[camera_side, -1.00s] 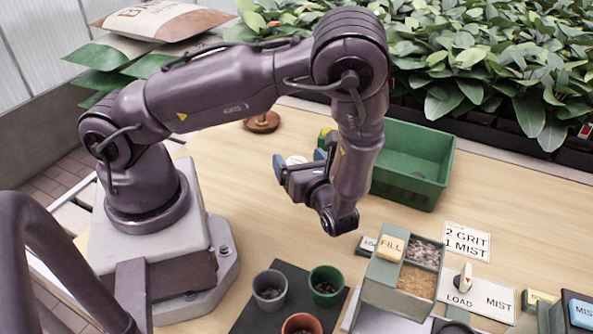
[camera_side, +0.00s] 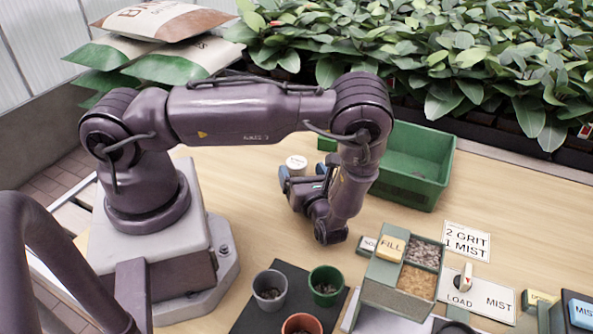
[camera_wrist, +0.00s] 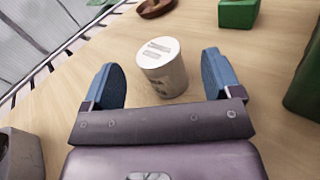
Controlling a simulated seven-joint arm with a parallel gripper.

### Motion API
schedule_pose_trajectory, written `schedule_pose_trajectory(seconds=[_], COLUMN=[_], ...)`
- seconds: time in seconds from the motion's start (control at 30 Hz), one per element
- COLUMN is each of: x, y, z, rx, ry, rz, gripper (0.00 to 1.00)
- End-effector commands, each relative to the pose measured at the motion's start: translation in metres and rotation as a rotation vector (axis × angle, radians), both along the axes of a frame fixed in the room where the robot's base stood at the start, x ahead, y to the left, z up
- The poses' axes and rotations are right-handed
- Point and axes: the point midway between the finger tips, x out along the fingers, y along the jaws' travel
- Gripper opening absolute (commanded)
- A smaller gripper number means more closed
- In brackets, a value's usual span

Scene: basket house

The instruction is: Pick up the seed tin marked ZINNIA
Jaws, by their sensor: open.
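A white round tin (camera_wrist: 163,72) stands upright on the table, just beyond and between my two blue fingertips in the wrist view. In the side view the white lid (camera_side: 297,162) shows just behind my gripper (camera_side: 304,184); the rest of the tin is mostly hidden. In the wrist view my gripper (camera_wrist: 160,85) is open and empty, with one finger to each side of the tin.
A green bin (camera_side: 412,168) stands right of my arm. A small green block (camera_wrist: 238,13) and a brown round dish (camera_wrist: 155,8) lie beyond the tin. Pots (camera_side: 325,285) and a dispenser with a FILL button (camera_side: 391,248) stand nearer the front.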

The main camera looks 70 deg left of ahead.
Motion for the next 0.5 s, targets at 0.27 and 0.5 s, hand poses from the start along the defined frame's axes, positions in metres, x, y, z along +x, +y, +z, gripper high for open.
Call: schedule_pose_trajectory(seconds=[0.27, 0.5], x=[0.0, 0.001], y=[0.035, 0.036], z=[0.0, 0.0], rx=[-0.001, -0.001], ry=[0.001, 0.001], rz=[0.002, 0.0], gripper=[0.84, 0.84])
